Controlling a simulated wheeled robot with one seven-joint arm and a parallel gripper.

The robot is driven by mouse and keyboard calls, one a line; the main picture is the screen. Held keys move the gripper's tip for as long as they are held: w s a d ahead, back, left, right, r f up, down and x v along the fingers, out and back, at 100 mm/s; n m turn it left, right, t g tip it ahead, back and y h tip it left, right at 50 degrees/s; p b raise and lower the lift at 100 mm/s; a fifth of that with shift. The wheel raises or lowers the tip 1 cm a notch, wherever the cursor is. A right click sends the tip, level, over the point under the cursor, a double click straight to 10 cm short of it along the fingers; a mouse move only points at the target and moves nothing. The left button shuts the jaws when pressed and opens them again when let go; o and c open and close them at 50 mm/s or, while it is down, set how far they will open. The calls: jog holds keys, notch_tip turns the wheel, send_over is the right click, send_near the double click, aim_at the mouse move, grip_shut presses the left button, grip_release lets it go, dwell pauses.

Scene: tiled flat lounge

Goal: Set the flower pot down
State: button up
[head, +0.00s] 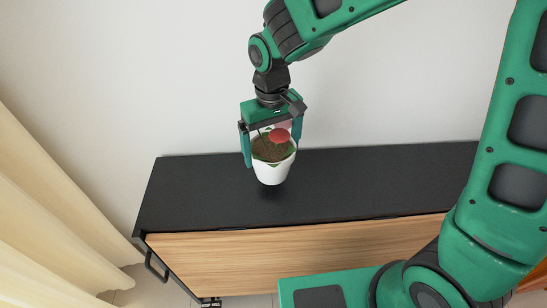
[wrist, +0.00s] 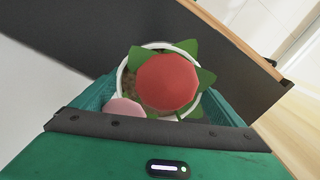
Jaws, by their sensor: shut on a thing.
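The flower pot (head: 272,172) is white, with brown soil, green leaves and a red flower. My gripper (head: 271,150) is shut on it, one finger on each side, and holds it roughly upright. The pot is over the black top of a cabinet (head: 190,190), with a dark shadow beneath it. It looks slightly above the top, though the gap is hard to judge. In the wrist view the pot (wrist: 124,77) sits between the fingers, its rim partly hidden by the red flower, a pink flower and leaves.
The cabinet has a wood front (head: 230,262) and a dark handle at its left end. Its black top is clear on both sides of the pot. A white wall (head: 160,80) stands behind, and a cream curtain (head: 45,210) hangs at the left.

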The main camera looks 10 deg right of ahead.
aim_at(273, 154)
jog(key=shift+d+f, duration=0.15)
jog(key=shift+f, duration=1.95)
jog(key=shift+f, duration=0.1)
jog(key=o, duration=1.8)
notch_tip(273, 154, up, 12)
